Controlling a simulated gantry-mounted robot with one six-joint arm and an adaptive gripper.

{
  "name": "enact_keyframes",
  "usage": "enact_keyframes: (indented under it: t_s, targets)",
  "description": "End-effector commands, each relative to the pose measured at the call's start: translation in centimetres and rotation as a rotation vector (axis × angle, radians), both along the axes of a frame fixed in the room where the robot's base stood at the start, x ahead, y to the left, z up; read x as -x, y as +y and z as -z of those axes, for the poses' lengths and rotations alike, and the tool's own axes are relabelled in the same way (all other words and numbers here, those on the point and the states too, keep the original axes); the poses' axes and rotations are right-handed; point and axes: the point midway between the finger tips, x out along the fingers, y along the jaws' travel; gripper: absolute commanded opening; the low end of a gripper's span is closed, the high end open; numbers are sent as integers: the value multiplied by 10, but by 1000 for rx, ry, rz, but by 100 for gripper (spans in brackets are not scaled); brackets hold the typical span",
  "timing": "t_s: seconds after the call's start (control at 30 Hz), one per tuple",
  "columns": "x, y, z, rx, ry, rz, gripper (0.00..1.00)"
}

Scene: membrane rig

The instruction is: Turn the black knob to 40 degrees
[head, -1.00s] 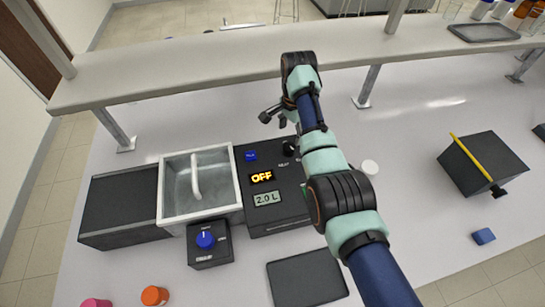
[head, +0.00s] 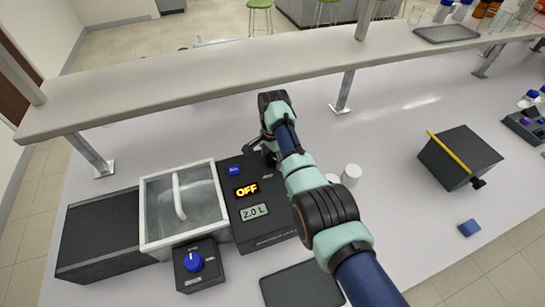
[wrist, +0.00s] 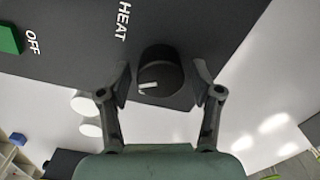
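The black knob (wrist: 160,72) with a white pointer mark sits on the dark control panel (wrist: 80,60) in the wrist view, beside the word HEAT. My gripper (wrist: 162,84) is open, with one finger on each side of the knob. A gap shows between the fingers and the knob. The pointer mark points left in that view. In the head view the panel (head: 280,235) shows OFF and 2.0 L, and my arm hides the knob there. My gripper (head: 262,145) is at the panel's far right corner.
A glass-lidded bath (head: 205,240) stands left of the panel, with a small box with a blue knob (head: 193,262) in front. White round containers (head: 351,174) stand right of my arm. A raised shelf (head: 200,85) runs behind. A green button (wrist: 9,40) sits near OFF.

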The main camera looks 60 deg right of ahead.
Motion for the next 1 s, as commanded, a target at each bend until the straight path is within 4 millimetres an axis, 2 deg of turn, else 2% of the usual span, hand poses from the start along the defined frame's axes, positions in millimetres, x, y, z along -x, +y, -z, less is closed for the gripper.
enact_keyframes:
  t_s: [0.03, 0.2, 0.27, 0.3, 0.67, 1.0]
  targets:
    - [0, 0, 0, 0, 0, 0, 51]
    - [0, 0, 0, 0, 0, 0, 23]
    - [0, 0, 0, 0, 0, 0, 13]
    - [0, 0, 0, 0, 0, 0, 11]
    - [0, 0, -1, -1, 1, -73, 11]
    - [-1, 0, -2, -1, 0, -332, 11]
